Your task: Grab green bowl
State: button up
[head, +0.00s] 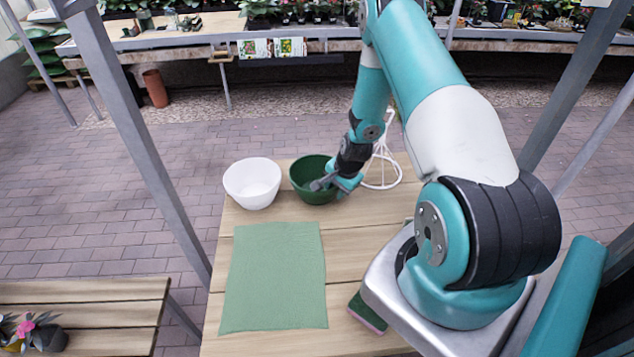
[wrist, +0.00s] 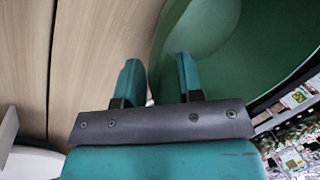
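The green bowl (head: 308,173) stands upright at the back of the wooden table, just right of a white bowl (head: 252,183). My gripper (head: 322,184) is at the green bowl's front right side, partly covering it. In the wrist view the green bowl (wrist: 225,35) fills the upper right. My gripper (wrist: 158,72) has its two teal fingers apart, with a gap between them. One finger is over the table side and the other over the bowl's inside. The bowl's near wall runs between them; I cannot tell whether either finger touches it.
A green cloth (head: 275,275) lies flat on the wooden table (head: 345,265). A sponge (head: 367,312) lies near my arm's base. A white wire object (head: 383,165) stands right of the green bowl. Grey metal posts (head: 140,140) rise around the table.

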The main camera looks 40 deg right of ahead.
jog(key=shift+f, duration=0.2)
grip_shut()
jog(key=shift+r, duration=0.1)
